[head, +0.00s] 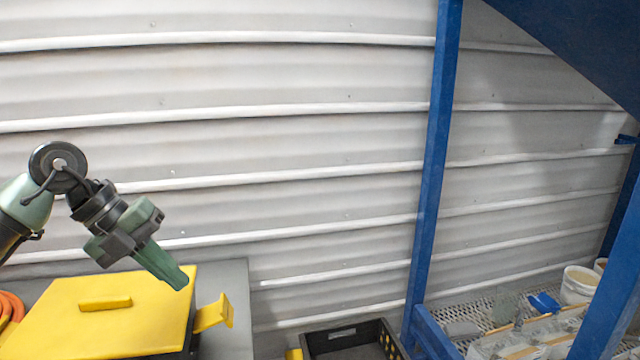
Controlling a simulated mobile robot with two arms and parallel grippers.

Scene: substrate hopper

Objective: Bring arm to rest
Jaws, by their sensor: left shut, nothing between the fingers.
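My left gripper (182,284) comes in from the left in the head view, with green fingers pointing down and to the right. Its fingers are shut and hold nothing. The fingertips show over the right part of a yellow lid (60,318); whether they touch it I cannot tell, but they look apart from it. My right gripper is not in view.
The lid has a yellow handle, and a yellow latch (214,313) sticks out at its right. A dark crate (345,340) stands at the bottom middle. A blue post (434,170) rises right of centre. White buckets (578,286) stand on mesh at the right.

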